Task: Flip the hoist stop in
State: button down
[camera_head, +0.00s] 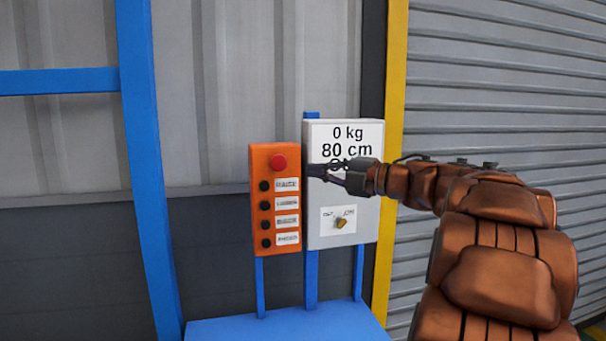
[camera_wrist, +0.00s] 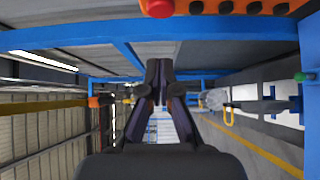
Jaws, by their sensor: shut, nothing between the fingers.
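An orange control box (camera_head: 262,153) stands upright beside a pale grey box (camera_head: 357,190). The orange box has a red round button (camera_head: 279,162) at its top and a column of black buttons with white labels below. The grey box shows "0 kg 80 cm" and, lower down, a small yellowish switch (camera_head: 340,222) on a white plate whose words I cannot read surely. My gripper (camera_head: 312,170) is shut and empty, in front of the grey box's left edge, right of the red button and above the switch. The wrist view shows its closed fingers (camera_wrist: 160,65) and the red button (camera_wrist: 158,8) at the top edge.
Both boxes stand on blue posts over a blue base (camera_head: 285,327). A blue frame post (camera_head: 145,150) rises to the left. A yellow post (camera_head: 391,110) and a ribbed shutter (camera_head: 500,80) are to the right. My arm reaches in from the right.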

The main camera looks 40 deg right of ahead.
jog(key=shift+v, duration=1.8)
